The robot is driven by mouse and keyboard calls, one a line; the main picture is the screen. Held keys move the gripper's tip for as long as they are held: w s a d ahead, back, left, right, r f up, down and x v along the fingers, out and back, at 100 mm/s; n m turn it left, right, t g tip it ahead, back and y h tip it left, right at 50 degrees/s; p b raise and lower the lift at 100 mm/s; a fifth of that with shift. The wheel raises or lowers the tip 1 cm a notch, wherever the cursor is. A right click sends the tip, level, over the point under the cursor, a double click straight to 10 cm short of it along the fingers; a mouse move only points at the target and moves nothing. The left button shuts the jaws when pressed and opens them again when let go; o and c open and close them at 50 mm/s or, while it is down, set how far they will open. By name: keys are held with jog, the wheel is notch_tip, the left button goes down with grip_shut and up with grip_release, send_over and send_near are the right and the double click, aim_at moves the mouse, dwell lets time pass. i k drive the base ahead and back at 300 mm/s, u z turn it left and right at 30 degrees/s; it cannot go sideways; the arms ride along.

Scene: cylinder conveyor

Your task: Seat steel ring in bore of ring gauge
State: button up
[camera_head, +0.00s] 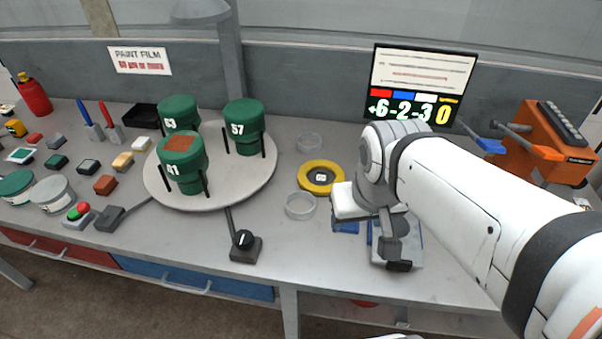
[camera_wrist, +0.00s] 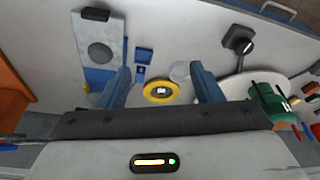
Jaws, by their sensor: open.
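The yellow ring gauge (camera_head: 309,187) lies flat on the bench right of the turntable, with a dark centre and a small pale mark. It also shows in the wrist view (camera_wrist: 149,96), between the lines of my two blue-grey fingers. My gripper (camera_wrist: 160,70) is open, with nothing visible between its fingers, above the bench. In the head view my wrist and arm hide part of this area. I cannot make out a separate steel ring for certain in either view.
A clear round dish (camera_head: 300,207) stands in front of the gauge and another (camera_head: 309,142) behind it. A round turntable (camera_head: 222,198) with several green canisters is at left. A dial box (camera_head: 245,250) is near the front edge. An orange machine (camera_head: 548,143) stands at right.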

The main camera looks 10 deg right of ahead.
aim_at(317, 177)
jog(key=u, duration=0.15)
jog(key=k, duration=0.3)
jog(key=z, duration=2.25)
jog(key=k, duration=0.85)
jog(key=u, duration=1.45)
jog(key=i, duration=1)
jog(key=u, duration=0.05)
